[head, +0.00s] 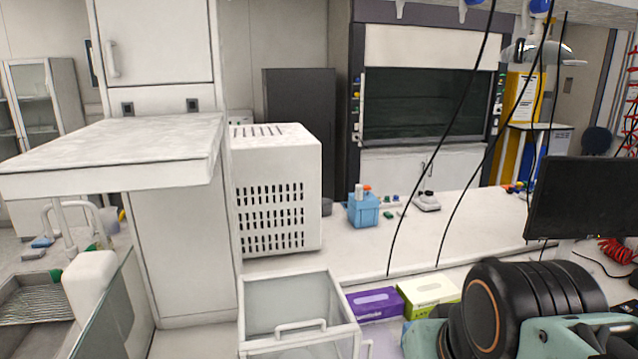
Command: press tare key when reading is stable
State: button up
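A clear-walled box with a white frame and a handle on top (297,312) stands at the bottom centre. It looks like a balance's draft shield, but its lower part is cut off by the picture edge. No tare key and no reading can be made out. A small white device (427,201) sits on the far bench; I cannot tell what it is. My arm's dark and teal links fill the lower right, and my gripper is not in view.
A purple box (375,303) and a green-and-white box (428,291) lie right of the clear box. A white slotted cabinet (276,190), a blue container (363,210) and a dark monitor (585,200) stand around the bench. Black cables hang in front.

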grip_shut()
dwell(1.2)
